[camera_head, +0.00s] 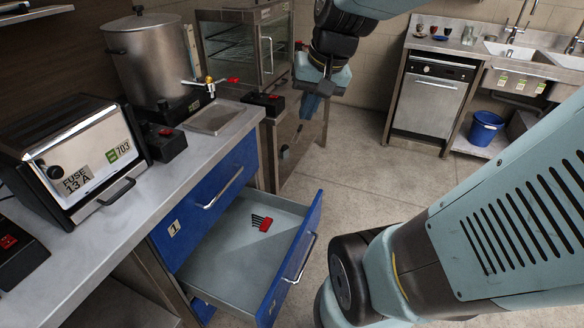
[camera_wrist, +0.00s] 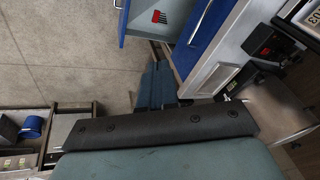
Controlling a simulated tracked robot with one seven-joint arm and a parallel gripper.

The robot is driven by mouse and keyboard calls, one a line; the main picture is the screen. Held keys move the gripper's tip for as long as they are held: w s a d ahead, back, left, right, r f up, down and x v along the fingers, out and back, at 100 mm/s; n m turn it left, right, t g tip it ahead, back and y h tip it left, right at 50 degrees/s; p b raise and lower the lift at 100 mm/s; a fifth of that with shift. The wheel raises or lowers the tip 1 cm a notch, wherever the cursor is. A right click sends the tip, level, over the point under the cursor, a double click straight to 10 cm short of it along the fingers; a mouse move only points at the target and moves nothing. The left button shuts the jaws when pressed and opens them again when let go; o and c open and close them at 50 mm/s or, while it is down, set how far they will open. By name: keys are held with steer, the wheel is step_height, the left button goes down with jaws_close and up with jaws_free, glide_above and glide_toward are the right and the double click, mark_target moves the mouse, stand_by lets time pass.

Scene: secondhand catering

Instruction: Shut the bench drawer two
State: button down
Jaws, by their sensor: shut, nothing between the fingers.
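The blue bench drawer (camera_head: 225,258) below the drawer marked 1 (camera_head: 208,200) is pulled well out. Its number is not readable, so I take it as drawer two. Its front (camera_head: 290,268) has a bar handle (camera_head: 301,260) and faces right. A red and black comb-like item (camera_head: 261,223) lies on its grey floor. In the wrist view the open drawer (camera_wrist: 150,36) shows at the top, cut off by the edge. My gripper (camera_head: 311,106) is shut and empty, pointing down, beyond the drawer and apart from it. Its fingers show in the wrist view (camera_wrist: 155,86).
A steel cabinet (camera_head: 298,140) stands beyond the drawers. A blue bucket (camera_head: 486,127) sits under the far sink.

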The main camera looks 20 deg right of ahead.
steer(key=w+d+f+m+y, duration=0.2)
steer(key=w+d+f+m, duration=0.45)
steer(key=f, duration=0.25)
steer(key=w+d+f+m+y, duration=0.2)
steer(key=w+d+f+m, duration=0.4)
steer(key=f, duration=0.4)
steer(key=s+d+f+m+t+y, duration=0.1)
steer(key=d+f+m, duration=0.55)
steer(key=f, duration=0.55)
steer(key=s+d+f+m+t, duration=0.1)
steer(key=d+f+m, duration=0.5)
steer(key=f, duration=0.7)
steer(key=n, duration=0.1)
glide_toward(319, 201)
step_height(319, 201, down, 4)
steer(key=shift+w+a+f+t, duration=0.15)
steer(key=shift+w+a, duration=0.35)
steer(key=shift+a, duration=0.1)
steer(key=shift+w+a+f+t, duration=0.15)
steer(key=shift+w+a+f, duration=0.05)
steer(key=shift+w+a, duration=0.5)
steer(key=shift+a, duration=0.15)
